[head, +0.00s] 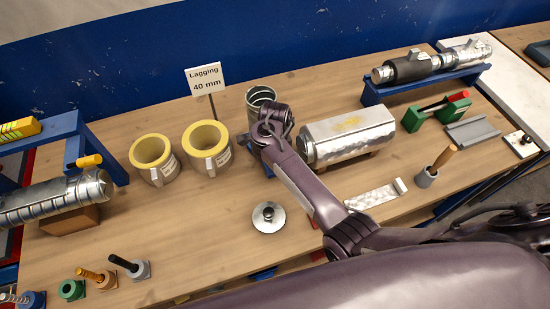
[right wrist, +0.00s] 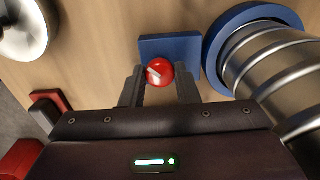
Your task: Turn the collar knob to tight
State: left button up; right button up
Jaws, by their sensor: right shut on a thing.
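The collar knob (right wrist: 160,73) is a red round knob with a white pointer line, on a blue block (right wrist: 153,48) beside the blue ring collar (right wrist: 213,48). The collar surrounds the foot of the ribbed metal spiral duct (right wrist: 278,65), which stands upright in the head view (head: 261,95). My right gripper (right wrist: 160,80) has one finger on each side of the knob and is shut on it. In the head view my right gripper and wrist (head: 268,128) hide the knob and most of the collar. No tight or loose marks are readable. My left gripper is out of view.
Two yellow-lined lagging sleeves (head: 205,143) stand left of the duct. A foil-wrapped duct piece (head: 347,135) lies close on the right. A round metal lid (head: 268,216) lies in front. Bare wood lies left of the lid.

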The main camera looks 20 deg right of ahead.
jog(key=m, duration=0.5)
jog(key=shift+s+f, duration=0.1)
jog(key=shift+m, duration=0.3)
dwell(0.4)
jog(key=o, duration=1)
